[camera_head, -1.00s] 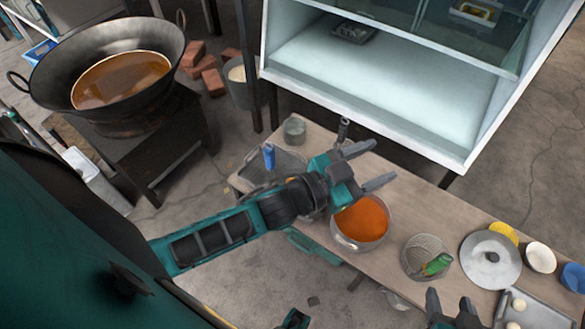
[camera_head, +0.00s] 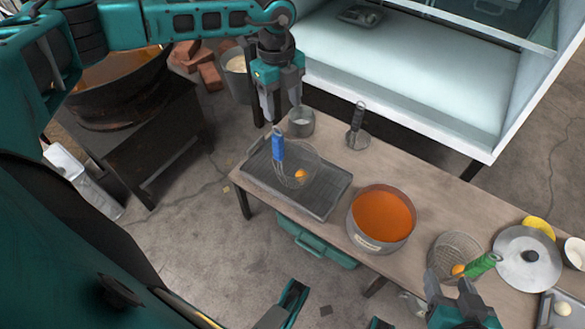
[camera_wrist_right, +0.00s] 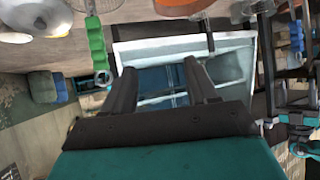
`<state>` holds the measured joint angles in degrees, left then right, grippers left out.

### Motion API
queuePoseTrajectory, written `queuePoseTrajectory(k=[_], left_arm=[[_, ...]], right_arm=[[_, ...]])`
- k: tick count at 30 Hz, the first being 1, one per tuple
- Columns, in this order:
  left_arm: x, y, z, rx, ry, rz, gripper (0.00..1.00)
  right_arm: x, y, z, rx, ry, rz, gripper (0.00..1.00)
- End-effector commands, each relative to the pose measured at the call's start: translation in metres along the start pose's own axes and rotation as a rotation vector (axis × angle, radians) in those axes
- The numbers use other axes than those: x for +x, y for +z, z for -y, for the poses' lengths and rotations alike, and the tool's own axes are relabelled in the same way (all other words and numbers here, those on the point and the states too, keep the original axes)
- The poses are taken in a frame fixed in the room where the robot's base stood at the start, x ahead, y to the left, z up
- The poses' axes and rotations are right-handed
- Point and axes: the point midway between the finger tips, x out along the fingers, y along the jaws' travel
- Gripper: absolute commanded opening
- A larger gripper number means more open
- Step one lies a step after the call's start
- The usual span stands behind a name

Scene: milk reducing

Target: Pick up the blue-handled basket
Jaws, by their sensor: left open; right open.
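The blue-handled basket (camera_head: 300,168) is a wire-mesh ladle on the dark tray (camera_head: 322,205) at the table's left end. Its blue handle (camera_head: 278,146) stands up, and an orange ball shows at the mesh. My left gripper (camera_head: 282,108) is open and empty. It points down just above the blue handle in the picture, apart from it. My right gripper (camera_head: 450,288) is open at the bottom right, close to the green-handled basket (camera_head: 452,250). In the right wrist view its fingers (camera_wrist_right: 163,82) are apart with nothing between them, and the green handle (camera_wrist_right: 97,42) is left of them.
A pot of orange liquid (camera_head: 382,218) stands right of the tray. A metal cup (camera_head: 300,122) and a whisk (camera_head: 356,128) are behind the tray. A round metal lid (camera_head: 528,258) lies further right. A glass-fronted cabinet (camera_head: 400,70) stands behind the table.

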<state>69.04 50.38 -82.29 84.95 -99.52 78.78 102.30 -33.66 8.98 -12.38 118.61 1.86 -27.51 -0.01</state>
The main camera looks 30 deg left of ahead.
Motion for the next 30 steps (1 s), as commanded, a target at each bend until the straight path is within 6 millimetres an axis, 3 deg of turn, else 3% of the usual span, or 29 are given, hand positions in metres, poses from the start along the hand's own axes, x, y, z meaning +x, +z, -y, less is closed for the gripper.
queuePoseTrajectory(k=[1,5,12,23,30], left_arm=[[-0.002,0.011,-0.002,-0.022,0.007,0.033,0.63],[0.009,0.02,-0.004,-0.043,0.019,0.062,0.63],[0.055,0.021,-0.005,-0.041,0.018,0.06,0.63],[0.083,0.021,-0.006,-0.038,0.016,0.058,0.63],[0.119,0.021,-0.009,-0.04,0.016,0.057,0.63]], right_arm=[[0.002,0.002,0.0,0.0,-0.001,-0.001,0.58],[0.004,0.006,0.001,0.001,-0.002,0.001,0.58],[0.009,0.013,0.003,0.007,-0.01,0.007,0.58],[0.013,0.014,0.008,0.021,-0.016,0.004,0.58],[0.02,0.02,0.011,0.019,-0.026,0.004,0.58]])
